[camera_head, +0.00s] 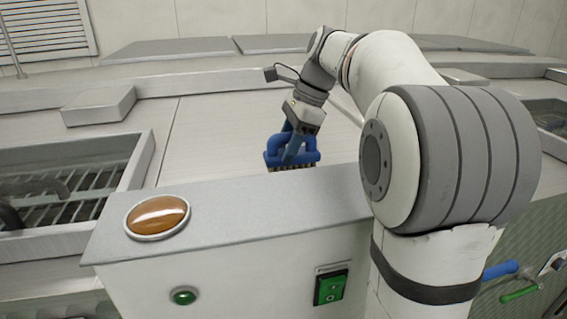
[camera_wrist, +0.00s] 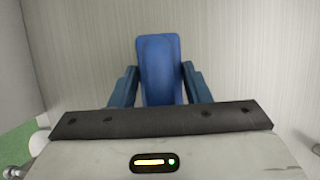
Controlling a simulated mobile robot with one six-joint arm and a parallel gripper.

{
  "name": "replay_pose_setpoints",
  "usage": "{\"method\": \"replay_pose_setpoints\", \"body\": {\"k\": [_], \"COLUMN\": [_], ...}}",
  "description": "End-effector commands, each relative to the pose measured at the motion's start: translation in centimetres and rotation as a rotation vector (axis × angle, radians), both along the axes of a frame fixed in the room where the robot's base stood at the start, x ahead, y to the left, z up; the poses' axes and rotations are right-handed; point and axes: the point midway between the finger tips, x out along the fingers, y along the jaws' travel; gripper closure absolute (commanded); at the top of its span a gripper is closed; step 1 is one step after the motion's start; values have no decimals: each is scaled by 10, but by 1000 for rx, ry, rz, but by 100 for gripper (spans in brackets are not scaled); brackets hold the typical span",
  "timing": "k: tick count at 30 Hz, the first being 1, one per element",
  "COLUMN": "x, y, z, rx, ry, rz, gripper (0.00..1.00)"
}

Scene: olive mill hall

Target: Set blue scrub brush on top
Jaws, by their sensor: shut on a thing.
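The brush is over the pale metal top (camera_head: 215,135), behind the grey ledge of the control box. The ledge's edge is close to the bristles, so I cannot tell whether they touch the surface. In the wrist view the blue brush (camera_wrist: 160,62) sits between my two blue fingers, with a pale brushed surface behind it.
A control box (camera_head: 230,265) with an amber lamp (camera_head: 157,217), a green button (camera_head: 183,296) and a green switch (camera_head: 331,287) stands in front. A recessed grated bay (camera_head: 75,185) lies at the left. A grey raised block (camera_head: 98,105) sits behind it. The metal top left of the brush is clear.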

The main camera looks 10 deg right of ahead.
Motion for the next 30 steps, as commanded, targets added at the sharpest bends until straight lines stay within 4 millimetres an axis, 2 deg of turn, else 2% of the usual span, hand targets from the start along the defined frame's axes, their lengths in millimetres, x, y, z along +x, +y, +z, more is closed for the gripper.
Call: {"method": "replay_pose_setpoints", "body": {"k": [1, 6, 18, 19, 26, 30], "x": [0, 0, 0, 0, 0, 0], "y": [0, 0, 1, 1, 1, 1], "z": [-12, -29, -30, -29, -29, -29], "rx": [0, 0, 0, 0, 0, 0], "ry": [0, 0, 1, 1, 1, 1], "rz": [0, 0, 0, 0, 1, 1], "gripper": [86, 86, 86, 54, 36, 35]}}
